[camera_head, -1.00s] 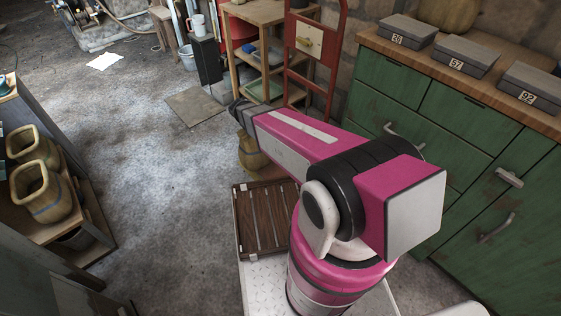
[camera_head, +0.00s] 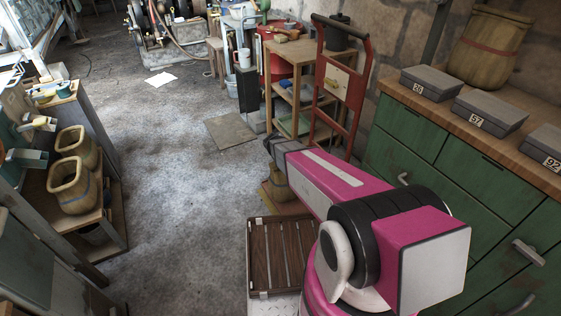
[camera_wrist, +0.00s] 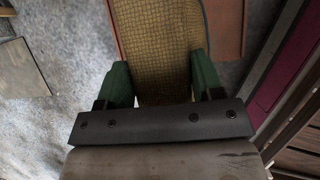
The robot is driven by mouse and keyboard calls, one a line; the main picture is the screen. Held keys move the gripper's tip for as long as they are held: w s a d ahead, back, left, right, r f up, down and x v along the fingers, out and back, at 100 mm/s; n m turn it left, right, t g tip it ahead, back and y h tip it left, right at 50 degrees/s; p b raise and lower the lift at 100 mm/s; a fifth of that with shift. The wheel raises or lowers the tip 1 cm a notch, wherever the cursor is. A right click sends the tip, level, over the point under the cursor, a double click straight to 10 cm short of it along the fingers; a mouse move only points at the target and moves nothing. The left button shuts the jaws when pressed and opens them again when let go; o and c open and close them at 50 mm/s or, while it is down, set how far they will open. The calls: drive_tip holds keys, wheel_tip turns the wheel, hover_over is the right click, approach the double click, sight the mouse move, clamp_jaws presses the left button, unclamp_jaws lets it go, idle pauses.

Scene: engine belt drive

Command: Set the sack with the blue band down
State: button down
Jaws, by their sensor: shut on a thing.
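My gripper (camera_wrist: 162,85) is shut on a tan woven sack (camera_wrist: 158,45), with its green fingers on either side of it. In the head view the same sack (camera_head: 281,188) shows only in part behind my magenta arm, low over the floor beside the slatted tray. No band colour can be made out on it, and I cannot tell whether its base touches anything.
A brown slatted tray (camera_head: 262,262) lies close to my arm. A red hand truck (camera_head: 341,80) and wooden rack (camera_head: 300,92) stand behind. Green cabinets (camera_head: 411,123) line the right, with grey boxes and a red-banded sack (camera_head: 488,48) on top. The floor at centre-left is clear.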

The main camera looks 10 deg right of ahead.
drive_tip(key=d+f, duration=0.1)
drive_tip(key=w+d, duration=0.1)
drive_tip(key=d, duration=0.1)
drive_tip(key=d+f, duration=0.1)
drive_tip(key=shift+w+d+f, duration=0.25)
drive_tip(key=shift+f, duration=2.2)
drive_tip(key=shift+c, duration=1.2)
unclamp_jaws()
